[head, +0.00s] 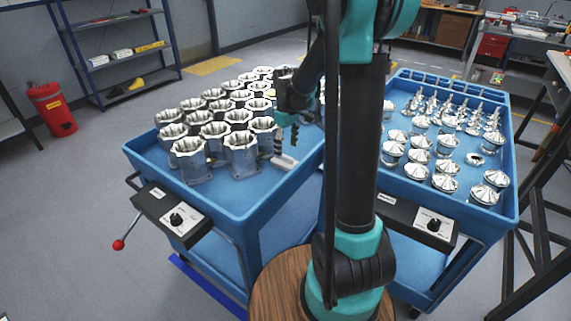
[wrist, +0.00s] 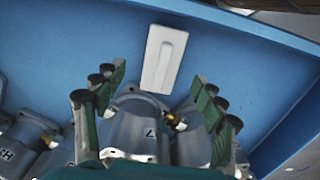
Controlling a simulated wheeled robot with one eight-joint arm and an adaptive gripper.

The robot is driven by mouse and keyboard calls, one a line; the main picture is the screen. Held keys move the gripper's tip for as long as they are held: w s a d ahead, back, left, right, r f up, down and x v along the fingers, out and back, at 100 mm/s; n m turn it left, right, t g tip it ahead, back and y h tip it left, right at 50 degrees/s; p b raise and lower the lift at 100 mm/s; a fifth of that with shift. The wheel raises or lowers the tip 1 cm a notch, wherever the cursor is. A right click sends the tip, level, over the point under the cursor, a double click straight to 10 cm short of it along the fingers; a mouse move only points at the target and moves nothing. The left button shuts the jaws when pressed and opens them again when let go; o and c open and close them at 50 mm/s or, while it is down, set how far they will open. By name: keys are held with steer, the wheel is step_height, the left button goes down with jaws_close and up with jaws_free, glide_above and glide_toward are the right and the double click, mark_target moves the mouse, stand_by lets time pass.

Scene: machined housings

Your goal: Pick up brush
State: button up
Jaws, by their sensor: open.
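A pale grey-white oblong block with rounded edges, the only thing here that could be the brush (wrist: 163,58), lies on the blue cart floor in the wrist view. Its bristles are not visible. In the head view the brush (head: 285,163) is near the right edge of the left cart, beside the housings. My gripper (head: 286,140) is above it, fingers pointing down. In the wrist view my gripper (wrist: 160,76) is open and empty, with the brush ahead between its fingertip lines. The fingers do not appear to touch it.
Silver housings (head: 187,160) crowd the left blue cart (head: 245,203). One marked housing (wrist: 135,130) shows between my fingers, close to the brush. The cart's raised wall runs near the brush. A right blue cart (head: 404,180) holds several cone-topped metal parts (head: 444,180).

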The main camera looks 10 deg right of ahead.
mark_target(286, 156)
steer(key=shift+a+f, duration=0.2)
steer(key=shift+f, duration=2.8)
steer(key=c, duration=1.4)
step_height(286, 156, up, 20)
steer(key=o, duration=0.7)
steer(key=c, duration=0.4)
steer(key=shift+s, duration=0.1)
